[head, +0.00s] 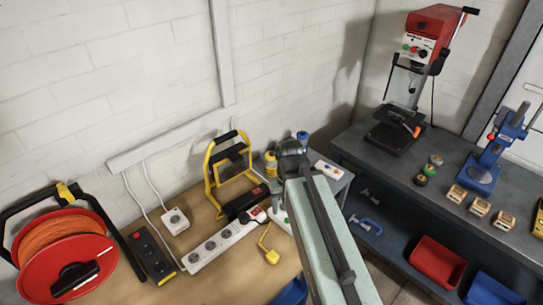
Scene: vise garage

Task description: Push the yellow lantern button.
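A yellow-framed work lamp (212,172) with a black head and base stands at the back of the wooden table, by the wall. A small yellow and dark cylinder (270,162), which may be a lantern, stands to its right. I cannot tell which of the two is the yellow lantern, and no button on either is clear. My gripper (290,150) is the dark end of my arm, just right of the small cylinder in the picture. Its fingers are too small and dark to read, and I cannot tell whether it touches anything.
A red cable reel (68,255), a black switch box (150,252) and a white power strip (222,244) crowd the wooden table (205,285). A blue-topped cylinder (303,138) stands behind my gripper. A grey workbench (445,190) with a red drill press (432,35) is at right.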

